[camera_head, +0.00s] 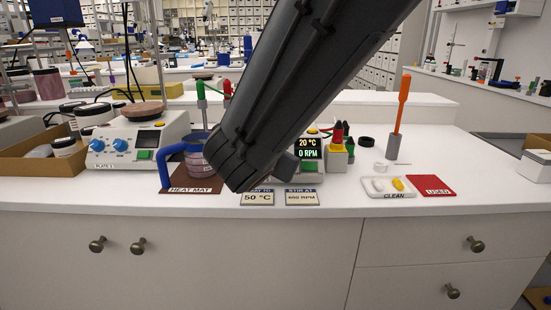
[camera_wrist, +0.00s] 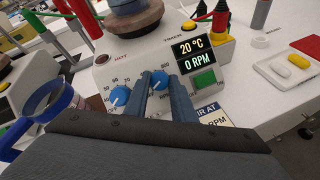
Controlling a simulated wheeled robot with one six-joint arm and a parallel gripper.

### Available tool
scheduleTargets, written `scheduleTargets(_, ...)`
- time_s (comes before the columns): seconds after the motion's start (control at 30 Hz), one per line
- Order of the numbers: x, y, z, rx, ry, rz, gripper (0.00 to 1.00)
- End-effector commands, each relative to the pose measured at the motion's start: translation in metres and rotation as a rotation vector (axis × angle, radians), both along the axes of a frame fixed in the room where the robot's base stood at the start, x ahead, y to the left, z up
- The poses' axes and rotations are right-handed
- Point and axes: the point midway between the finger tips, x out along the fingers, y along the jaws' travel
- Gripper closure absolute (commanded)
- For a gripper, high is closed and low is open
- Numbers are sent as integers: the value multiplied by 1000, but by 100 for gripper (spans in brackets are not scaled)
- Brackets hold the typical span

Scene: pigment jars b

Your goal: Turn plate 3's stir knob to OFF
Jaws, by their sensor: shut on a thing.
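A white hotplate stirrer (camera_wrist: 140,62) fills the middle of the wrist view. Its display (camera_wrist: 194,52) reads 20 °C and 0 RPM. It has two blue knobs: a left one (camera_wrist: 118,96) with a temperature scale, and a right stir knob (camera_wrist: 160,77) with an RPM scale. My gripper (camera_wrist: 161,86) is shut on the right knob, a finger at each side. The knob's lower part is hidden. In the head view my arm covers most of this plate; the display (camera_head: 308,147) shows. I cannot see this plate's number.
Another plate (camera_head: 140,137) with two blue knobs stands at the left; its label's digit is unclear. A blue-handled jar (camera_head: 194,155) stands on the brown heat mat (camera_head: 178,186). Signs (camera_head: 257,198) lie at the front edge. A clean tray (camera_head: 386,194) and red mat (camera_head: 432,186) lie right.

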Motion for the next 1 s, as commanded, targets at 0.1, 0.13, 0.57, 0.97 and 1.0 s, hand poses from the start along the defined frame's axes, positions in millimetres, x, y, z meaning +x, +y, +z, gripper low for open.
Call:
scheduleTargets(0.1, 0, -1, -1, -43, 0, 43, 99)
scheduleTargets(0.13, 0, -1, -1, -52, 1, 51, 99)
scheduleTargets(0.57, 0, -1, 0, -108, 3, 106, 99)
scheduleTargets(0.97, 0, -1, 0, -108, 2, 106, 60)
scheduleTargets(1.0, 0, -1, 0, -108, 2, 106, 58)
